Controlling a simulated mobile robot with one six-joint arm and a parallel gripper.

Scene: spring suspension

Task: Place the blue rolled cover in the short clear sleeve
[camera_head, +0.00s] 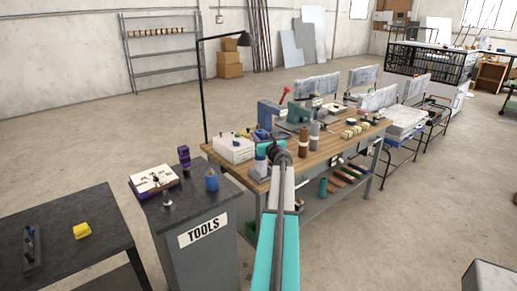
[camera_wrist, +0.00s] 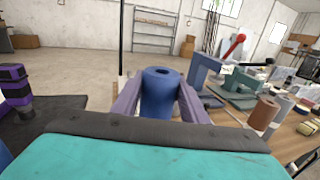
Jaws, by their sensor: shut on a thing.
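My gripper (camera_wrist: 160,100) is shut on a blue rolled cover (camera_wrist: 160,92), an upright cylinder with a round hole in its top. In the head view my gripper (camera_head: 264,136) is over the near left part of the wooden workbench (camera_head: 228,166), and the roll is hard to make out there. A small upright cylinder (camera_head: 260,166), bluish above and grey below, stands near the bench's edge. I cannot tell whether it is the short clear sleeve. The roll's lower end is hidden behind my gripper in the wrist view.
A brown roll (camera_head: 303,142) and a grey cylinder (camera_head: 314,135) stand on the bench, with a white box (camera_head: 233,149) to the left. The tools cabinet (camera_head: 205,235) carries a blue cylinder (camera_head: 211,180) and a purple-black stack (camera_head: 184,159). A lamp post (camera_head: 202,95) rises behind.

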